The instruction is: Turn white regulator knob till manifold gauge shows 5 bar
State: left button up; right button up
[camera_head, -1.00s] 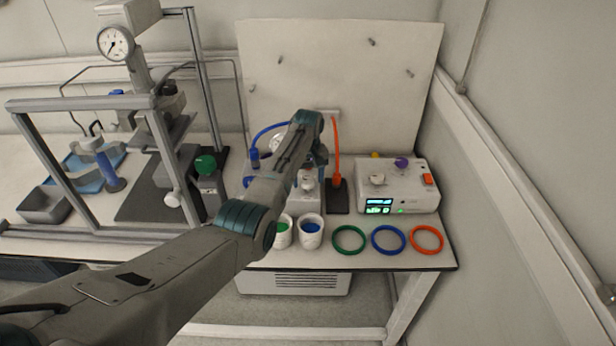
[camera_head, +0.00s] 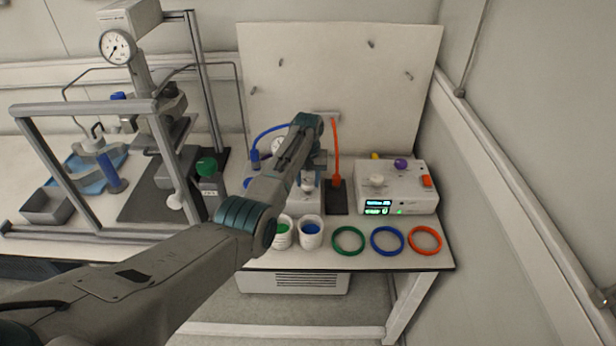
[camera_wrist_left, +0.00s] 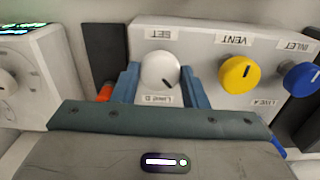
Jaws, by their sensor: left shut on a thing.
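In the head view the white knob (camera_head: 308,186) shows below my left arm's end, and the fingers are hard to make out. The manifold gauge (camera_head: 278,146) is partly hidden behind my arm; its reading cannot be made out. My right gripper is not in view.
A yellow VENT knob (camera_wrist_left: 238,74) and a blue INLET knob (camera_wrist_left: 299,78) sit close beside the white knob. A white unit with green displays (camera_head: 405,195) stands to the right. Two cups and three coloured rings line the table front. A reactor frame (camera_head: 90,108) stands left.

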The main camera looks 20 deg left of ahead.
aim_at(308, 182)
pick_arm(q)
jog(key=m+p, duration=0.1)
jog(key=m, duration=0.4)
jog(key=shift+w+r+p, duration=0.1)
jog(key=shift+r+p, duration=0.05)
jog(key=shift+p, duration=0.15)
jog(key=shift+m, duration=0.3)
jog(key=o, duration=1)
jog(key=shift+c, duration=0.2)
notch_tip(308, 182, up, 11)
jog(key=b, duration=0.2)
jog(key=shift+b, duration=0.3)
jog(key=shift+f, duration=0.25)
